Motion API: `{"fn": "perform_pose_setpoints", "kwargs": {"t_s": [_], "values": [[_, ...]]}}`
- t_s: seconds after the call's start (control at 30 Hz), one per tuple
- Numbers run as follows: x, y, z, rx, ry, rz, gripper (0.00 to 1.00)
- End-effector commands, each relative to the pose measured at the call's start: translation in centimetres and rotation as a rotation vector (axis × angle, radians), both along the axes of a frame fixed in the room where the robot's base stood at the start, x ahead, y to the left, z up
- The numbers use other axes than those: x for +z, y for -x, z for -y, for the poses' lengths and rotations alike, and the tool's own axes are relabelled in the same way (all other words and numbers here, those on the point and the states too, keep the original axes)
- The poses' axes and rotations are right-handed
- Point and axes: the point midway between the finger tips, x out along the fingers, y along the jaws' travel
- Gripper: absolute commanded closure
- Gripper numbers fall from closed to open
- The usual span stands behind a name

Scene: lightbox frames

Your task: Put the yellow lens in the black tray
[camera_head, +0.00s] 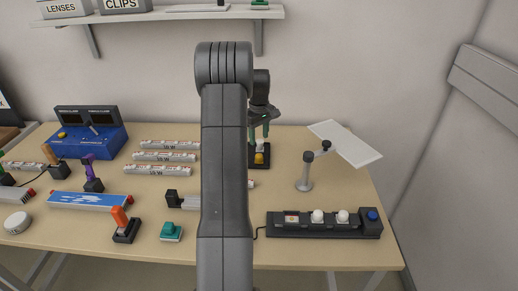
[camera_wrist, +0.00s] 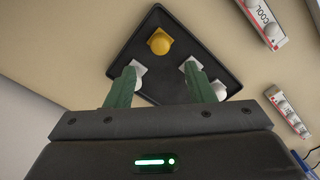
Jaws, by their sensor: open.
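The yellow lens (camera_wrist: 159,41) sits on the black tray (camera_wrist: 190,32), near one corner of it. In the head view, the yellow lens (camera_head: 259,158) shows on the black tray (camera_head: 252,166), below my gripper (camera_head: 260,133). In the wrist view, my gripper (camera_wrist: 161,72) is open, its green fingers apart and nothing held between them. Two white pieces (camera_wrist: 138,68) (camera_wrist: 191,66) are on the tray near the fingertips and partly hidden by them. My arm covers part of the tray's left side in the head view.
Several white boxes (camera_head: 163,156) lie left of the tray. A lamp with a white panel (camera_head: 345,143) stands to the right. A black strip with knobs (camera_head: 300,231) lies at the front right. A wall shelf (camera_head: 180,14) hangs above. Bare table lies between lamp and strip.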

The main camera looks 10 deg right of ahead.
Motion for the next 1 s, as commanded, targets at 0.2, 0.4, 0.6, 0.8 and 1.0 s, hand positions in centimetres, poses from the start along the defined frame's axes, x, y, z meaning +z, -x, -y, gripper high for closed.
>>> {"fn": "perform_pose_setpoints", "kwargs": {"t_s": [0.2, 0.4, 0.6, 0.8, 1.0], "values": [[2.8, 0.0, 0.0, 0.0, 0.0, 0.001, 0.51], [3.4, 0.0, 0.0, 0.0, 0.0, -0.001, 0.51], [3.4, 0.0, 0.0, -0.001, 0.0, -0.001, 0.51], [2.0, 2.0, -1.6, -0.132, -0.106, -0.014, 0.51], [-0.9, 7.9, -7.6, -0.597, -0.428, -0.11, 0.51]]}}
